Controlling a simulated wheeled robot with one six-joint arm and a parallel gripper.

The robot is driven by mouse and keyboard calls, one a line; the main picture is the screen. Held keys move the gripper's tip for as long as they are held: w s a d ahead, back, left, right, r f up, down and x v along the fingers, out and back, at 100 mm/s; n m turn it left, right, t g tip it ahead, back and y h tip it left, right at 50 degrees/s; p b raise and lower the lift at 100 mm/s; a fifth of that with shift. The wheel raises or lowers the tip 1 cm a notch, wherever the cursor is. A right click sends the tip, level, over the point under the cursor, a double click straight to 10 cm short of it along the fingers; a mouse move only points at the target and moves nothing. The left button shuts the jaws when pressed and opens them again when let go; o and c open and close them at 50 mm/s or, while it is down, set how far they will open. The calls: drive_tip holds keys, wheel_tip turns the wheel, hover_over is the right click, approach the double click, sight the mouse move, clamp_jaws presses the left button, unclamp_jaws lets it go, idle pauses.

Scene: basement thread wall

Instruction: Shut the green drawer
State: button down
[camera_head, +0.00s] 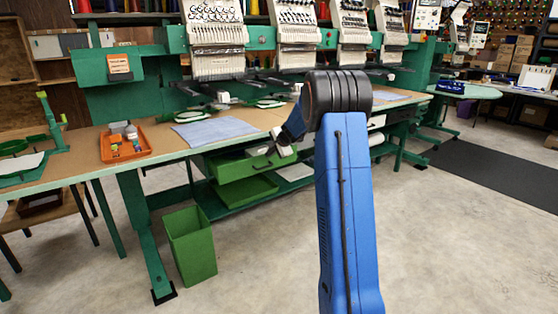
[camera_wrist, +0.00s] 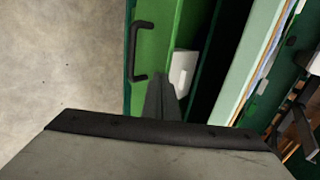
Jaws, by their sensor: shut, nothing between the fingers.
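The green drawer (camera_head: 240,168) hangs under the front edge of the worktable in the head view and is pulled out. In the wrist view its green front (camera_wrist: 158,32) carries a black bar handle (camera_wrist: 136,52). My gripper (camera_head: 268,153) is at the drawer's right end in the head view. In the wrist view the fingers (camera_wrist: 163,90) are shut, empty, and overlap the drawer front to the right of the handle. I cannot tell whether they touch it. A small white object (camera_wrist: 183,68) shows behind the front. My arm hides what lies right of the drawer.
A green bin (camera_head: 190,245) stands on the floor below and left of the drawer. A green lower tray (camera_head: 245,190) sits beneath it. The worktable (camera_head: 160,160) bears an orange tray (camera_head: 125,145) and blue cloth (camera_head: 215,131). The concrete floor in front is clear.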

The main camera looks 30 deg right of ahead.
drive_tip(key=shift+w+a, duration=0.15)
drive_tip(key=shift+w, duration=2.9)
